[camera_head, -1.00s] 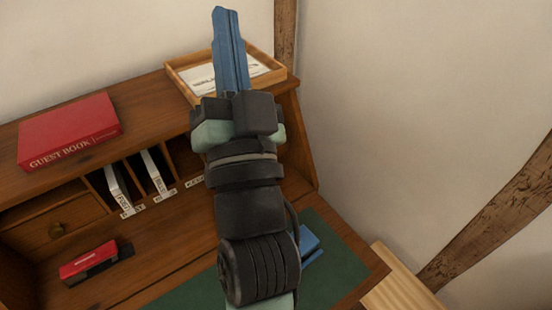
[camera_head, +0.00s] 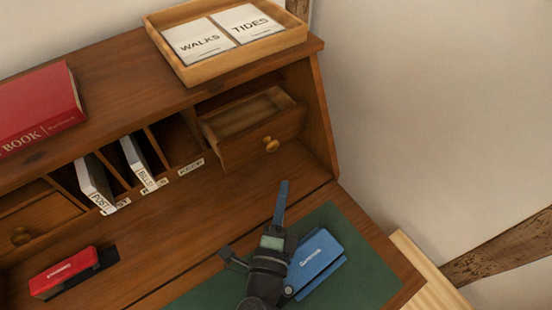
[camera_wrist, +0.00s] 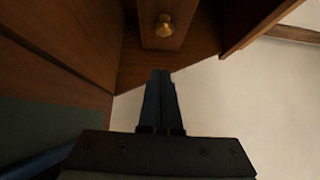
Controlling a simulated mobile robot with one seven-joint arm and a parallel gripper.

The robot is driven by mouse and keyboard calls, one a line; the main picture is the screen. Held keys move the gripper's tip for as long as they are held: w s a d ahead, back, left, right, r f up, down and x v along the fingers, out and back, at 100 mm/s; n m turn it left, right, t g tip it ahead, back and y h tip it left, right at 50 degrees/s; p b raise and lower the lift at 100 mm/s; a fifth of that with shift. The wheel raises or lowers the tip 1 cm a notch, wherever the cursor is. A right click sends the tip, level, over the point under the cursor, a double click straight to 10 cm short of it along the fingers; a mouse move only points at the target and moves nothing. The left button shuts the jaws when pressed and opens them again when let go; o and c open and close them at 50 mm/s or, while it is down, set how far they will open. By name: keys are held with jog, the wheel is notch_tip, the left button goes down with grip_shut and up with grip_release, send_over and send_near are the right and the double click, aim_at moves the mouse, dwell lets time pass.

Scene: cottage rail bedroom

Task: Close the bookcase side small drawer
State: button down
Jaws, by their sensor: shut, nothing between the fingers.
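A small wooden drawer (camera_head: 246,152) with a round brass knob (camera_head: 271,145) stands pulled out at the right end of the desk's upper compartments. Its inside looks empty. In the wrist view the drawer front (camera_wrist: 150,35) and its knob (camera_wrist: 165,27) show at the top, ahead of my fingers. My gripper (camera_head: 284,184) is shut and empty, over the desk's writing surface, in front of the drawer and apart from it. The closed blue fingers (camera_wrist: 160,75) point up towards the drawer in the wrist view. Another small drawer (camera_head: 38,222) at the left looks shut.
A blue box (camera_head: 316,262) lies on the green mat (camera_head: 205,290) beside my wrist. A red stapler-like object (camera_head: 63,272) lies at the left. A wooden tray (camera_head: 215,67) with two booklets and a red guest book (camera_head: 35,105) rest on top. A wall is at the right.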

aim_at(279, 146)
jog(key=w, duration=0.2)
jog(key=w+a, duration=0.1)
jog(key=w, duration=0.5)
jog(key=shift+w+a, duration=0.2)
jog(key=shift+a, duration=0.15)
jog(key=w+a, duration=0.3)
jog(key=w, duration=0.2)
jog(key=w+a, duration=0.2)
jog(key=shift+w+a, duration=0.35)
jog(key=shift+w, duration=0.05)
jog(key=shift+a+r, duration=0.1)
jog(key=shift+r, duration=0.1)
